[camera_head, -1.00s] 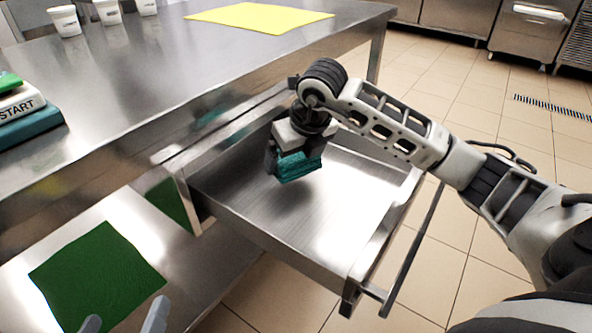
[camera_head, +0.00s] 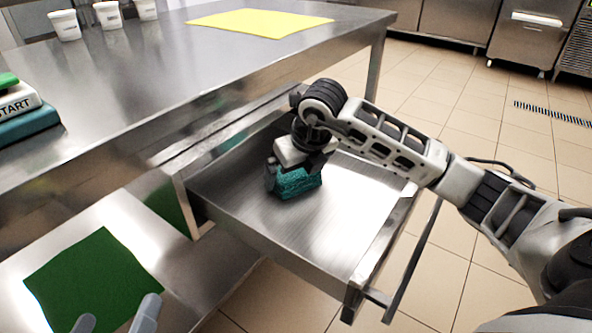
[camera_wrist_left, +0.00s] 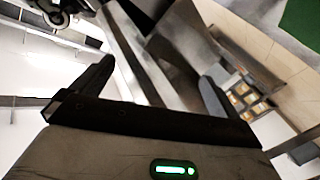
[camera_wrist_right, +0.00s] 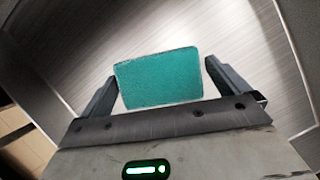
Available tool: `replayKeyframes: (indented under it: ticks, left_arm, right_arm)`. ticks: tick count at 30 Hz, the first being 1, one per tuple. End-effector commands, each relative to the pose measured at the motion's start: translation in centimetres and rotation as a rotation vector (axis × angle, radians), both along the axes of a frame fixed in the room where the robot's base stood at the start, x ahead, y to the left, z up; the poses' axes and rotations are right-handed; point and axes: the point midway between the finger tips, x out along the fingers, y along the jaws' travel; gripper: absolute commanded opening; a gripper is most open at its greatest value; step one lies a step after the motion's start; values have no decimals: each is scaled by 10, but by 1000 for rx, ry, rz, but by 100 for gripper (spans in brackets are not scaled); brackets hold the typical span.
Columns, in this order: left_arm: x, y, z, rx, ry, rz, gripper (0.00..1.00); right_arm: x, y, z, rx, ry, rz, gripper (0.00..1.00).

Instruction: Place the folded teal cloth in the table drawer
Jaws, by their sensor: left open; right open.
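The folded teal cloth (camera_head: 297,183) lies in the open table drawer (camera_head: 345,215), toward its back left part, and appears to rest on the drawer floor. My right gripper (camera_head: 296,170) is right over it and open, with its fingers on either side of the cloth. In the right wrist view the teal cloth (camera_wrist_right: 158,78) sits between the spread fingers, with a clear gap at the right finger. My left gripper (camera_head: 116,318) is open and empty at the bottom left, by the lower shelf. The left wrist view shows nothing between its fingers (camera_wrist_left: 155,85).
A dark green cloth (camera_head: 92,278) lies on the lower shelf. The drawer's front and right floor area is clear.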

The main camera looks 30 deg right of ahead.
Motion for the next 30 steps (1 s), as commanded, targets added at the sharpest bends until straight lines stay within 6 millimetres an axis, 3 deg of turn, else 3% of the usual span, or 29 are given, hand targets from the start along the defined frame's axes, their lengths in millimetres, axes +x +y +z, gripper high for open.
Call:
replayKeyframes:
  ticks: [9,15,21,30]
  left_arm:
    - [0,4,-3,103,26,16,100]
    - [-2,7,-12,172,40,18,100]
    - [-3,9,-18,208,46,15,100]
    - [-2,10,-19,212,47,16,100]
  right_arm:
    - [-24,-1,64,-2,-4,0,100]
    - [-37,0,95,-1,-3,0,100]
    - [-44,0,107,-1,-1,0,100]
    - [-44,0,107,-1,-1,0,100]
